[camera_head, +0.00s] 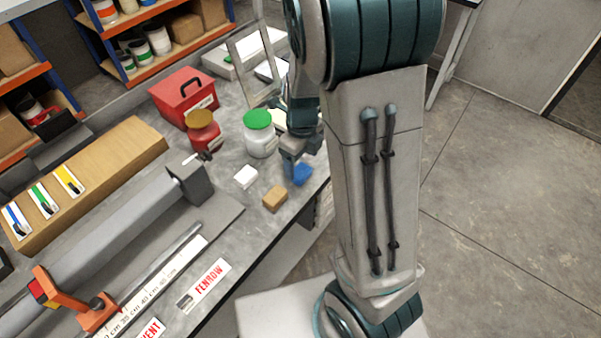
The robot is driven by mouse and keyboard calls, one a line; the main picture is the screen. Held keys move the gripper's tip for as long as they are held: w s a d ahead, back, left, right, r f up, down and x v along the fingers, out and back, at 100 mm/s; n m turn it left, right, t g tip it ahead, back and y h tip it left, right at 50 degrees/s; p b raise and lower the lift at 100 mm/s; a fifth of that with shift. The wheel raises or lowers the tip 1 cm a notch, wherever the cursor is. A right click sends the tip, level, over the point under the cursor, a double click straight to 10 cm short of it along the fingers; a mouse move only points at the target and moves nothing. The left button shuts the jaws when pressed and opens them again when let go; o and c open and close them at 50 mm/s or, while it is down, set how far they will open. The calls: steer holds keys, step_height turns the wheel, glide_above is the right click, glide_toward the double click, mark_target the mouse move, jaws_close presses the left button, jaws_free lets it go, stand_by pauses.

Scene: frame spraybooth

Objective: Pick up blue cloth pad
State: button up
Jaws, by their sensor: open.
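A small blue cloth pad (302,174) lies on the grey worktop near its right edge. My gripper (294,165) is low over the worktop, right at the pad's left side. The jaws are open, but the fingers are small and partly overlap the pad in this view. I cannot tell whether they touch it or sit around it. My arm covers the area to the right of the pad.
A white block (246,177) and a tan block (274,199) lie left of the pad. A green-lidded white jar (260,135), a red jar (204,134) and a red toolbox (184,96) stand behind. Open floor lies right.

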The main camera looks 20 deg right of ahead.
mark_target(300, 171)
steer(key=f, duration=0.4)
steer(key=shift+w+a+f, duration=0.1)
steer(key=shift+w+f, duration=0.2)
steer(key=shift+f, duration=0.1)
steer(key=shift+c, duration=0.3)
steer(key=c, duration=1)
steer(key=shift+r, duration=0.1)
steer(key=shift+r, duration=0.45)
steer(key=r, duration=0.3)
steer(key=shift+s+d+r, duration=0.25)
steer(key=shift+s+r, duration=0.05)
steer(key=shift+r, duration=0.05)
steer(key=s+d+r, duration=0.4)
steer(key=s, duration=0.1)
steer(key=s+d+r, duration=0.2)
steer(key=s+d, duration=0.1)
steer(key=shift+s+d+r, duration=0.1)
steer(key=shift+r, duration=0.05)
